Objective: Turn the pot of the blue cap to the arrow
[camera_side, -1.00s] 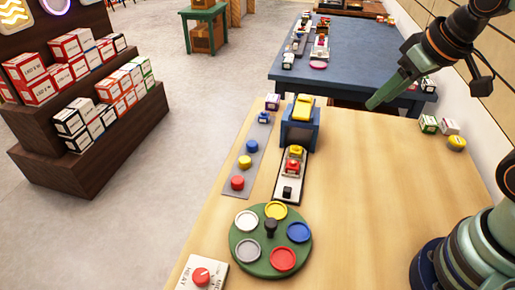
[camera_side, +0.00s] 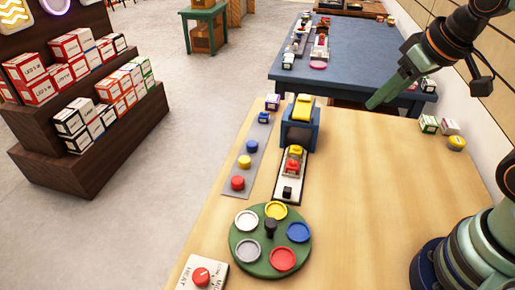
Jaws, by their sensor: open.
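The green round turntable (camera_side: 262,265) lies at the front of the wooden table, with a dark knob (camera_side: 270,228) standing near its middle. Round pots with coloured caps sit on it: the blue cap (camera_side: 298,232) at the right, yellow (camera_side: 276,210) at the back, white (camera_side: 247,219) at back left, grey (camera_side: 248,249) at front left and red (camera_side: 282,258) in front. I cannot make out an arrow. My gripper (camera_side: 372,104) is at the upper right, above the table's far edge, well away from the turntable. It is open and holds nothing visible.
A white box with a red dial (camera_side: 202,277) sits at the front left. A narrow track (camera_side: 288,188) with small pieces leads to a blue machine (camera_side: 300,128). A grey strip (camera_side: 247,171) carries coloured buttons. Small boxes (camera_side: 429,124) stand at right. The table's right middle is clear.

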